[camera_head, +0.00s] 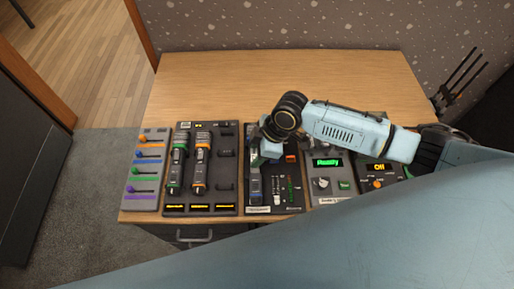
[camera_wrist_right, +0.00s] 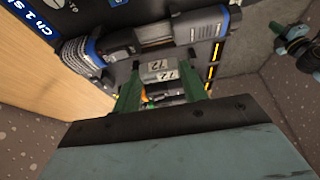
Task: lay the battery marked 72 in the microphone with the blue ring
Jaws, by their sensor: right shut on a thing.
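The battery marked 72 (camera_wrist_right: 156,68) is a small grey block with its label showing in the right wrist view. My right gripper (camera_wrist_right: 160,88) is shut on it, with the battery between its green fingers. The microphone with the blue ring (camera_wrist_right: 150,36) lies just beyond the battery in that view, with its mesh head to the left. I cannot tell whether battery and microphone touch. In the head view my right gripper (camera_head: 258,160) is over the third panel from the left and hides part of it; the battery cannot be made out there. My left gripper is not in view.
A dock (camera_head: 228,200) with two upright-lying microphones, one green-ringed (camera_head: 177,168) and one orange-ringed (camera_head: 200,165), is left of my right gripper. A colored slider panel (camera_head: 145,150) is at far left. A panel reading Ready (camera_head: 327,162) stands right. The table's back (camera_head: 230,80) is clear.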

